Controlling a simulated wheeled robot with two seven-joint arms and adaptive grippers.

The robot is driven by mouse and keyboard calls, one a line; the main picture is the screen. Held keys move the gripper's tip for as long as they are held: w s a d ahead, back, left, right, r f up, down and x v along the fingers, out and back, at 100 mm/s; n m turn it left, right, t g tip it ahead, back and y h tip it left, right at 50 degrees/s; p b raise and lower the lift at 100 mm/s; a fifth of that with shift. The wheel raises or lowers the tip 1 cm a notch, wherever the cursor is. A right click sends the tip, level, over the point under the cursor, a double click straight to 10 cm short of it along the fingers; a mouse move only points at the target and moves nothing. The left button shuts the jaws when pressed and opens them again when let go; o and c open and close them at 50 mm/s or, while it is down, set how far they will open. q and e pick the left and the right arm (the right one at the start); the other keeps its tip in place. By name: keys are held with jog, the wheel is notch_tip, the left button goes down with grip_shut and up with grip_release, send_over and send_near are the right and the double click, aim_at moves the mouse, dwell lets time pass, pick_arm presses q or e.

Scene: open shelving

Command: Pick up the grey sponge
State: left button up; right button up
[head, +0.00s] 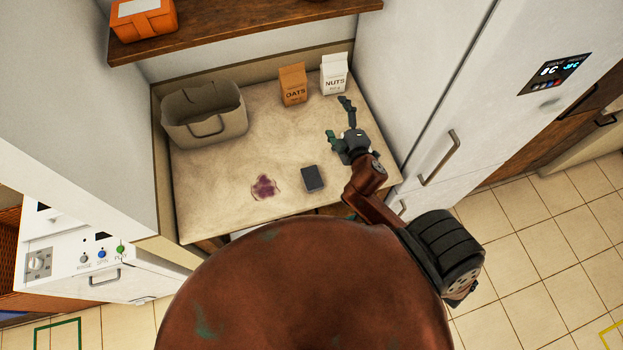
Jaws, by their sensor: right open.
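The grey sponge (313,179) is a small dark grey block. My right gripper (338,118) is open and empty over the right part of the counter, above and to the right of the sponge in the picture. Its fingers are spread and apart from the sponge. My left gripper is not in the view.
A grey-beige basket (204,115) stands at the counter's back left. An oats carton (292,84) and a nuts carton (334,74) stand at the back. A wooden shelf (230,28) with an orange box (143,20) hangs above. A white fridge (440,110) borders the right side.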

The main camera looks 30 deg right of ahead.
jog(key=w+a+r+n+t+y, duration=0.1)
jog(key=w+a+r+n+y, duration=0.3)
jog(key=a+n, duration=0.4)
jog(key=w+a+r+n+t+y, duration=0.1)
jog(key=a+r+n+y, duration=0.4)
jog(key=a+n+y, duration=0.3)
jog(key=s+a+f+n+g+y, duration=0.25)
jog(key=a+f+n+g, duration=0.3)
jog(key=n, duration=0.65)
jog(key=n+g+h, duration=0.7)
jog(key=n+g, duration=0.4)
jog(key=n, duration=0.1)
send_near(312, 178)
jog(key=f, duration=0.2)
jog(key=shift+s+d+f+t+p, duration=0.1)
jog(key=shift+d+f+t+p, duration=0.05)
jog(key=shift+t+p, duration=0.15)
jog(key=p+x, duration=0.1)
jog(key=x, duration=0.2)
jog(key=a+p+x, duration=0.1)
jog(key=x, duration=0.1)
jog(key=shift+a+f, duration=0.15)
jog(key=shift+f, duration=0.05)
jog(key=shift+a+f, duration=0.1)
jog(key=shift+f, duration=0.35)
jog(key=c, duration=0.9)
